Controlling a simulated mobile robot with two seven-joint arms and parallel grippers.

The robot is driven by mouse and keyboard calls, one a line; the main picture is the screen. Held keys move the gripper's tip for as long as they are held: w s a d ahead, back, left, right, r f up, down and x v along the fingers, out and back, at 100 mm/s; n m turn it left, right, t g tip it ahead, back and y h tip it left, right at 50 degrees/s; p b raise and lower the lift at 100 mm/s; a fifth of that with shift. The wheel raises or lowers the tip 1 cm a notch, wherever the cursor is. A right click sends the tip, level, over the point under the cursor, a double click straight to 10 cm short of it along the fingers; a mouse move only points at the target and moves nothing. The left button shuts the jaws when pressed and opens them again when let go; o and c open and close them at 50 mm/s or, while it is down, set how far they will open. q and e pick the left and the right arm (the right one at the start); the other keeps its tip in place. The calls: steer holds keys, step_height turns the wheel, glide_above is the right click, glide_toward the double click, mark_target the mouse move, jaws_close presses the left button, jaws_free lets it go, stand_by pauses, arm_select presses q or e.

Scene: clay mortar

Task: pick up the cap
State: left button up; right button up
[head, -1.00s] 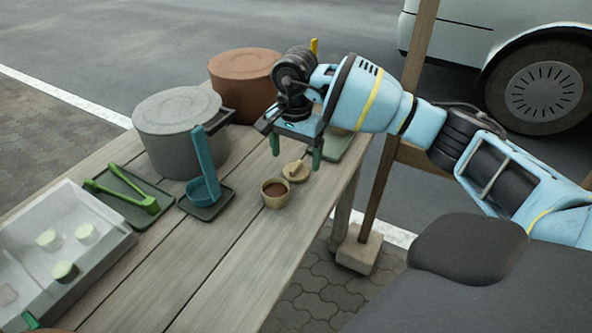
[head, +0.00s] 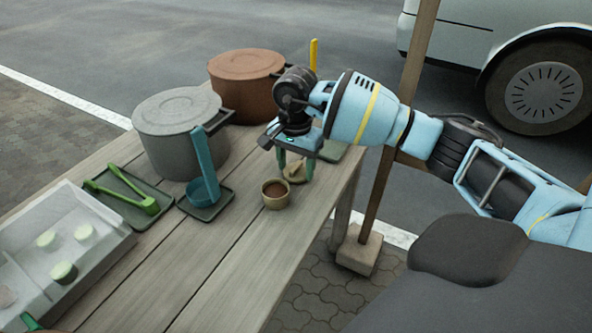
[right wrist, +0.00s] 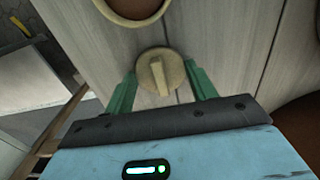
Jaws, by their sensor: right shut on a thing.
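The cap (head: 292,175) is a small round beige lid with a raised bar-shaped grip, just behind a beige cup (head: 275,195) with brown contents. My right gripper (head: 296,176) points down over the cap with its green fingers on either side. It is shut on the cap. In the right wrist view the cap (right wrist: 158,72) shows between the fingertips (right wrist: 162,85), and part of the cup (right wrist: 135,8) shows at the top edge. The cap appears at table level; I cannot tell whether it touches the wood.
A grey pot (head: 180,150) and a brown pot (head: 245,90) stand behind. A blue ladle (head: 203,175) rests on a dark tray, beside green tongs (head: 130,197) on another. A white bin (head: 105,250) is at left. The front table boards (head: 225,260) are clear.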

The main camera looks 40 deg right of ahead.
mark_target(297, 168)
steer(key=shift+r, duration=0.9)
steer(key=shift+s+r, duration=0.3)
steer(key=shift+r, duration=0.65)
steer(key=s+a+r, duration=0.1)
steer(key=s+a, duration=0.2)
steer(key=s, duration=1.2)
steer(key=shift+r, duration=0.15)
steer(key=w+a+r+p, duration=0.3)
steer(key=w+p, duration=0.3)
steer(key=w+a+r+p, duration=0.2)
steer(key=w+r+p, duration=0.1)
steer(key=w+p, duration=0.3)
steer(key=shift+a+f+b, duration=0.2)
steer(key=shift+f+b, duration=0.95)
steer(key=shift+f, duration=1.5)
arm_select(q)
step_height(297, 168, up, 8)
steer(key=w, duration=0.1)
steer(key=shift+t, duration=0.3)
arm_select(e)
steer(key=shift+f, duration=0.5)
